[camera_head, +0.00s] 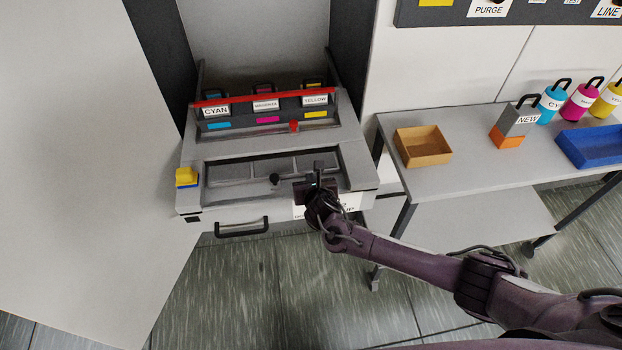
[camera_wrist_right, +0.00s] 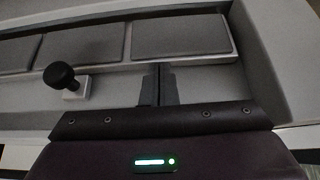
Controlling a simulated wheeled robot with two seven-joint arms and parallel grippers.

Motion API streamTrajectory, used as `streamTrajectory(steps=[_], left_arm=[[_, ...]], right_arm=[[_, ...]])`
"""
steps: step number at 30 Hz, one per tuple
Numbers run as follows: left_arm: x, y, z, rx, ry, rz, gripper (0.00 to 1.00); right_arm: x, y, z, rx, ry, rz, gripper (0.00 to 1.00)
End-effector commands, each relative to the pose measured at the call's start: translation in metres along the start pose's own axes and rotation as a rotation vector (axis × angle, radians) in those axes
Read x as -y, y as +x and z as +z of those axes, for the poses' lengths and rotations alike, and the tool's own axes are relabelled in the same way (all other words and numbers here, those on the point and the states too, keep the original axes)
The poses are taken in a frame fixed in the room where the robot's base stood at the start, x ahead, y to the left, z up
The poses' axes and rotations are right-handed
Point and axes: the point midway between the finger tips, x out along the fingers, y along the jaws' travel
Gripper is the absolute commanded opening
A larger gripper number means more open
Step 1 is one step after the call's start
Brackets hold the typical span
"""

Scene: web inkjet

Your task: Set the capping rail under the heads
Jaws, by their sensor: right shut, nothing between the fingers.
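The capping rail (camera_head: 265,168) lies in the front tray of the press, a grey strip with dark pads. Its black knob (camera_head: 275,179) stands at its front edge and shows at left in the right wrist view (camera_wrist_right: 60,76). The print heads, labelled cyan (camera_head: 216,113), magenta (camera_head: 266,107) and yellow (camera_head: 315,103), stand in a row behind the rail. My right gripper (camera_head: 318,177) is over the tray's front right, to the right of the knob and apart from it. In the right wrist view its fingers (camera_wrist_right: 158,84) are shut together and empty. My left gripper is out of view.
A red bar (camera_head: 264,98) runs across the heads, with a red knob (camera_head: 294,126) below. A yellow-and-blue block (camera_head: 186,177) sits at the tray's left. A drawer handle (camera_head: 241,228) juts from the front. The side table (camera_head: 455,170) holds a tan bin, a NEW cartridge and bottles.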

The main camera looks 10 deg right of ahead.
Motion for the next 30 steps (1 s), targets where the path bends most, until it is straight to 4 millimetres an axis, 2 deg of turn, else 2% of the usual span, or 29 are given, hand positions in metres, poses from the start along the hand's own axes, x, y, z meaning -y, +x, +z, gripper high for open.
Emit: streamTrajectory(steps=[8, 15, 19, 30], left_arm=[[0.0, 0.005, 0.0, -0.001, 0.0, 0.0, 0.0], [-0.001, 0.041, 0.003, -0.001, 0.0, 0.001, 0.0], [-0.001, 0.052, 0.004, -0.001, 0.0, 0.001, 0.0], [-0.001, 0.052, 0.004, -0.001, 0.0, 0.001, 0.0]], right_arm=[[0.0, 0.006, 0.002, 0.002, 0.0, -0.001, 0.0], [0.0, 0.051, 0.024, 0.008, 0.001, -0.001, 0.0], [0.0, 0.065, 0.034, 0.005, 0.001, -0.001, 0.0], [0.0, 0.068, 0.039, -0.001, 0.0, -0.001, 0.0]])
